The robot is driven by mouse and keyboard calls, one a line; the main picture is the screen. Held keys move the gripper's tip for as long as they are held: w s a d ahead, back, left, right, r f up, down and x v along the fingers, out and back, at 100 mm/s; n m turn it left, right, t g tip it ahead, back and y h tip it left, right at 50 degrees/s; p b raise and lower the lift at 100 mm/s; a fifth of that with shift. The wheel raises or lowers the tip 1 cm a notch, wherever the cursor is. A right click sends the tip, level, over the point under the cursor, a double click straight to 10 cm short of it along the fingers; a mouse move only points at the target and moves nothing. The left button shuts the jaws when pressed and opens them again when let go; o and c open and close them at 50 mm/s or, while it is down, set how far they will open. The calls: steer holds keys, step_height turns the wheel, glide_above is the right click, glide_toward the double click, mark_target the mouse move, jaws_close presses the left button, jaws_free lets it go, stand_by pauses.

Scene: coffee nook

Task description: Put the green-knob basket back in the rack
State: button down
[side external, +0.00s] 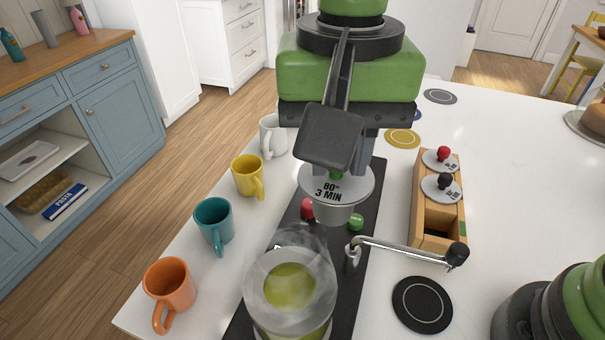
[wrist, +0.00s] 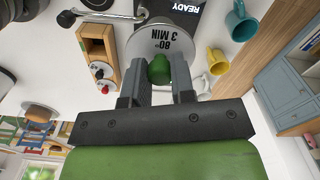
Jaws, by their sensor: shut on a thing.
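The green-knob basket (side external: 338,212) has a round grey lid marked "80° 3 MIN" and a metal body below. My gripper (side external: 337,168) is shut on its green knob, which also shows between the fingers in the wrist view (wrist: 158,68). The basket hangs upright in the air above the dark mat, behind the glass pot. The wooden rack (side external: 418,200) stands to the right of it. The red-knob basket (side external: 443,157) and black-knob basket (side external: 443,188) sit in its far and middle places. Its near place is empty, with a green mark beside it.
A steaming glass pot (side external: 262,290) of green liquid stands in front. A metal lever with a black knob (side external: 457,254) reaches out between mat and rack. Orange, teal, yellow and white mugs line the left edge. A black coaster (side external: 422,317) lies in front of the rack.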

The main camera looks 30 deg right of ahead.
steer(key=w+d+f+m, duration=0.1)
steer(key=d+f+m, duration=0.25)
steer(key=d, duration=0.95)
steer(key=m, duration=0.3)
glide_above(449, 209)
steer(key=s+a, duration=0.2)
steer(key=a, duration=0.2)
steer(key=f, duration=0.1)
step_height(449, 209, down, 6)
steer(key=shift+w+d+f, duration=0.15)
steer(key=shift+f, duration=0.05)
steer(key=shift+n, duration=0.25)
steer(key=shift+f, duration=3.05)
stand_by(0.7)
steer(key=c, duration=0.9)
jaws_free()
steer(key=shift+r, duration=0.1)
